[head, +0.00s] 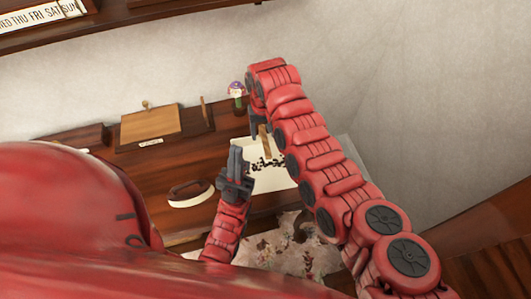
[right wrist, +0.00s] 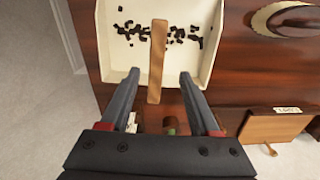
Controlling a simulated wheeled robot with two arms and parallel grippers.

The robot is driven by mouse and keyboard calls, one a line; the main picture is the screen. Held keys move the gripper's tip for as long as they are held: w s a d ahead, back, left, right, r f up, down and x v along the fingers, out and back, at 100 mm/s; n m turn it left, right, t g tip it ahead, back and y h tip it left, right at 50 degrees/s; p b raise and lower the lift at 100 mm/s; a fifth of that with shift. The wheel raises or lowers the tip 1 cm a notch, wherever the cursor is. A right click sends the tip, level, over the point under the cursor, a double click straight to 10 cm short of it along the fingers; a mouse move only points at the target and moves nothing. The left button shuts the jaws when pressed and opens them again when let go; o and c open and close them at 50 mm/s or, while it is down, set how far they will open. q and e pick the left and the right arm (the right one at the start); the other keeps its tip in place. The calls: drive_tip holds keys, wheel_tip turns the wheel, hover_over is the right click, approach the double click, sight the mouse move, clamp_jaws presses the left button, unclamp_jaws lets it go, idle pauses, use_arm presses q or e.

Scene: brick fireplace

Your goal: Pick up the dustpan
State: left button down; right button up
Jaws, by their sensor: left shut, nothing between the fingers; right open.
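The dustpan is a cream tray (head: 272,182) with a wooden handle (head: 265,137), lying on the brown wooden surface with dark crumbs in it. In the right wrist view the tray (right wrist: 112,60) is at the top, and its handle (right wrist: 157,60) points toward me. My right gripper (right wrist: 158,80) is open, with the handle end between its two fingers in that view and a gap on each side. In the head view this gripper (head: 258,122) is partly hidden by my right arm. My left gripper (head: 236,152) is shut and empty, left of the tray.
An oval brush (head: 190,200) with pale bristles lies left of the dustpan. A wooden box (head: 150,124) and a small figurine (head: 237,92) stand farther back. A speckled cloth-like patch (head: 285,252) lies in front. A pale wall (head: 445,110) borders the right side.

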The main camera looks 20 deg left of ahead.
sight(266, 141)
drive_tip(key=shift+d+f+p, duration=0.15)
drive_tip(key=shift+f+p, duration=0.4)
drive_tip(key=shift+f, duration=0.25)
drive_tip(key=shift+d+f+p, duration=0.1)
drive_tip(key=shift+f+p, duration=0.4)
drive_tip(key=shift+f, duration=0.25)
wheel_tip(266, 141, down, 2)
drive_tip(key=shift+w+f+b, duration=0.1)
drive_tip(key=shift+b, duration=0.2)
drive_tip(key=shift+f, duration=0.2)
drive_tip(key=shift+w, duration=0.1)
clamp_jaws()
